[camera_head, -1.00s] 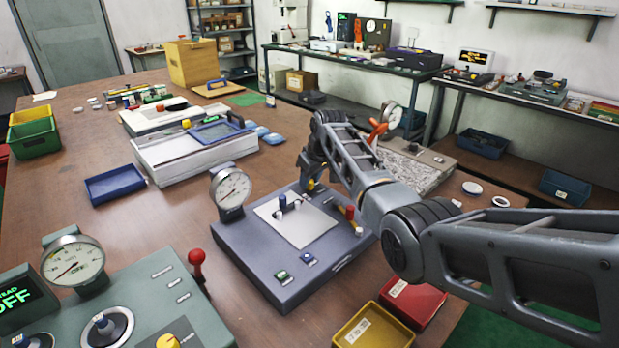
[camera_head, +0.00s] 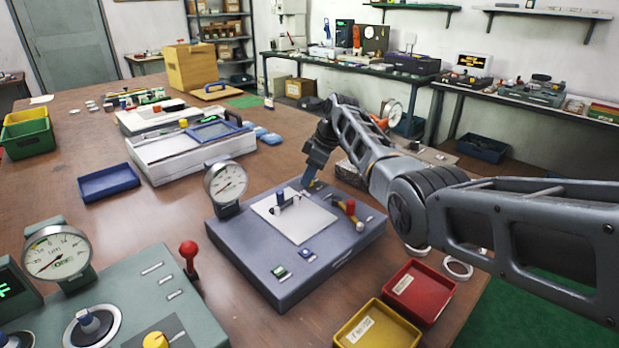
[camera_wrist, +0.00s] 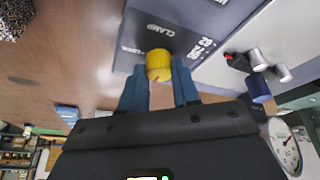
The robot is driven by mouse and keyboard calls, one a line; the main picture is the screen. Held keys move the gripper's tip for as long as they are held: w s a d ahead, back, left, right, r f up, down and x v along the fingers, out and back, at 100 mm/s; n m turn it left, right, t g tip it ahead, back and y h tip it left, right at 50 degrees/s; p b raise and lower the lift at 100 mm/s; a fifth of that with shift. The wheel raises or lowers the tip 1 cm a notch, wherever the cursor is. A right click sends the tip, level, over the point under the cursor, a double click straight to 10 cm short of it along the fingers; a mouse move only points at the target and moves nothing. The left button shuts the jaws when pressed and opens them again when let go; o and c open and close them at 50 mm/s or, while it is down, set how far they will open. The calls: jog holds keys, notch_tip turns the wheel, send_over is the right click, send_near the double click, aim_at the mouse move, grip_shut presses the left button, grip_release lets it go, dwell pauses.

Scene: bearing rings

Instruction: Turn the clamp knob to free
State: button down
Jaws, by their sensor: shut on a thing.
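The yellow clamp knob (camera_wrist: 158,64) shows in the wrist view, beside the word CLAMP on the dark fixture panel. My gripper (camera_wrist: 160,87) has its two blue fingers on either side of this knob and is shut on it. The knob has a small dark mark on its face; which setting it points to I cannot tell. In the head view my gripper (camera_head: 310,182) reaches down to the back corner of the grey-blue fixture box (camera_head: 245,240), and the fingers mostly hide the knob (camera_head: 317,184).
A red tray (camera_head: 418,290) and a yellow tray (camera_head: 377,325) stand in front. A blue tray (camera_head: 109,184) lies left.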

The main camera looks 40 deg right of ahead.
dwell(0.5)
jog(key=c, duration=0.8)
grip_release()
jog(key=shift+c, duration=0.2)
jog(key=v, duration=0.7)
jog(key=shift+r, duration=0.4)
jog(key=shift+d, duration=0.15)
